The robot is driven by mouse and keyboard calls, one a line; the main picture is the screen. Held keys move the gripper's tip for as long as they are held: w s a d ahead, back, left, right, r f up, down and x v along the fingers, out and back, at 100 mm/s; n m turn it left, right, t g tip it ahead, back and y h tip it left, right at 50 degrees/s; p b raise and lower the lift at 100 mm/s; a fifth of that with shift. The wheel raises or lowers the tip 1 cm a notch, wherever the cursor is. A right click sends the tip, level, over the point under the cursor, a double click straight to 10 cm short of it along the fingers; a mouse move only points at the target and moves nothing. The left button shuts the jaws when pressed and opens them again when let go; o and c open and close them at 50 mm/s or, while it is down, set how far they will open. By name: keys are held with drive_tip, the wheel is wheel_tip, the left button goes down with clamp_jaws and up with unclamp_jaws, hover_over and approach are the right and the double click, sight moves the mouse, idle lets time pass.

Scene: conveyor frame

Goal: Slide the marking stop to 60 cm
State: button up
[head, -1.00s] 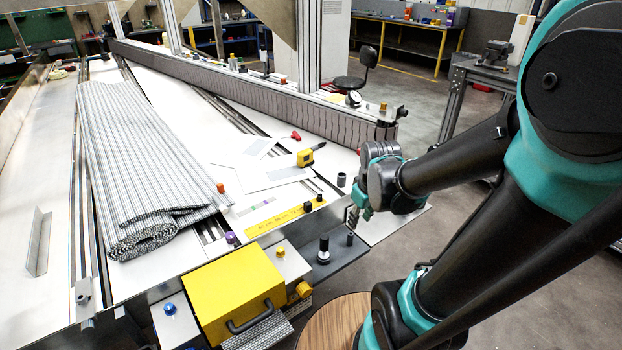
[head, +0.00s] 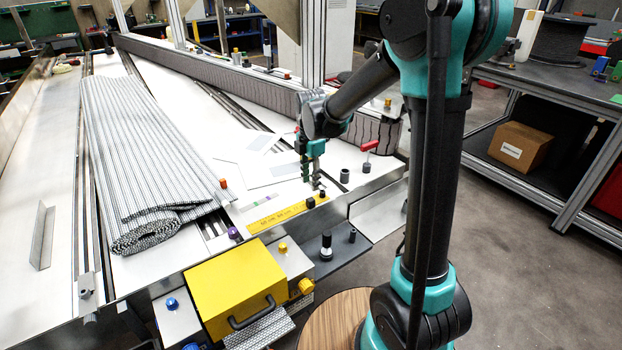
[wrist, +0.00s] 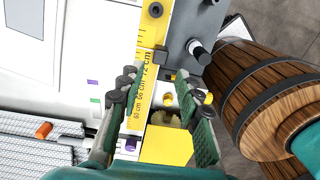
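A yellow scale (head: 278,220) with printed cm marks runs along the near edge of the white table; it also shows in the wrist view (wrist: 143,42). Two small dark pieces stand at its right end. The block-like one (head: 310,203), apparently the marking stop, shows in the wrist view as a dark block (wrist: 160,56) just beyond the last large label, which seems to read 72 cm. My gripper (head: 313,184) is above the table just behind the scale's right end. In the wrist view its fingers (wrist: 155,90) are wide apart with nothing held between them.
A yellow box (head: 236,288) with a black handle stands at the front. A rolled striped mat (head: 150,160) lies left. A grey cylinder (head: 345,175) and a red-handled piece (head: 368,148) stand right of my gripper. Black knobs (head: 326,245) rise from the front ledge.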

sight(311, 199)
wheel_tip(311, 199, down, 8)
drive_tip(key=shift+r, duration=0.1)
clamp_jaws()
drive_tip(key=shift+s+a, duration=1.35)
drive_tip(key=shift+a, duration=0.7)
drive_tip(key=shift+s+a, duration=1.4)
drive_tip(key=shift+a, duration=0.7)
drive_tip(key=shift+s+a, duration=1.35)
drive_tip(key=shift+a, duration=0.7)
drive_tip(key=shift+o, duration=1.2)
unclamp_jaws()
drive_tip(key=shift+r, duration=0.1)
wheel_tip(311, 199, up, 12)
drive_tip(key=s+d+f+m+t, duration=0.25)
drive_tip(key=d+m, duration=0.95)
drive_tip(key=d, duration=0.6)
drive_tip(key=s+d+f+m+t, duration=0.1)
drive_tip(key=s+d+f+m, duration=0.2)
drive_tip(key=d+m, duration=0.3)
drive_tip(key=s+d+f+m, duration=0.3)
drive_tip(key=s+d+m, duration=0.3)
drive_tip(key=shift+d+f+m+t, duration=0.25)
drive_tip(key=shift+m+t, duration=0.1)
drive_tip(key=shift+m, duration=0.05)
